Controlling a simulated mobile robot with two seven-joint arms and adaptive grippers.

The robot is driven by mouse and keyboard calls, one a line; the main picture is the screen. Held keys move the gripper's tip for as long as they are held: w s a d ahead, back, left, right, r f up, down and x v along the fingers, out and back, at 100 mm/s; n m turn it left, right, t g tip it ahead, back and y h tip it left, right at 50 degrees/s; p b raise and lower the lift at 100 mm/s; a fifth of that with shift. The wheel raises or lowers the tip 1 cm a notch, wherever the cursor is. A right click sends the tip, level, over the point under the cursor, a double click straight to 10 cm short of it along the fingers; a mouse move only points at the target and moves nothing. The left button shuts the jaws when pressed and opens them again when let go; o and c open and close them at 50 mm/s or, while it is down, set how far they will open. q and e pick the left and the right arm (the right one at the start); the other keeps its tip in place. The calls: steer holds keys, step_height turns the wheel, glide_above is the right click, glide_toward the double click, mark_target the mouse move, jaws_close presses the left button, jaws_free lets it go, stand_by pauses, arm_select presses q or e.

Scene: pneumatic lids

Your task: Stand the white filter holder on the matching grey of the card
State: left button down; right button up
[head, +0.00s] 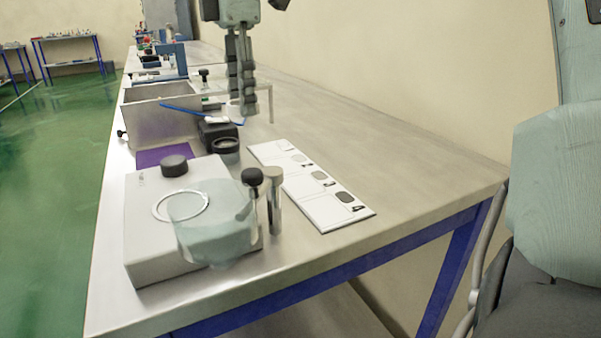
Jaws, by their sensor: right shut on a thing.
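The white card (325,212) lies on the bench right of centre. It has numbers 1 to 4 beside grey patches, darkest at the near end by the 4. My right gripper (244,104) points down from the top of the view, beyond the card's far end. It is shut on what seems to be the white filter holder (233,102), of which only a pale edge shows beside the fingertips. The fingers hide the rest, so I cannot tell its tilt. My left gripper is not in view.
A light grey box (142,232) with a black knob (174,165), a clear lid (215,225) and upright metal posts stands left of the card. The bench right of the card is clear.

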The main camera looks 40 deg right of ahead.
glide_above(301, 186)
step_height(301, 186, down, 6)
steer(key=shift+f, duration=0.1)
step_height(301, 186, down, 4)
steer(key=shift+r+p, duration=0.15)
steer(key=shift+p, duration=0.15)
steer(key=shift+f, duration=0.2)
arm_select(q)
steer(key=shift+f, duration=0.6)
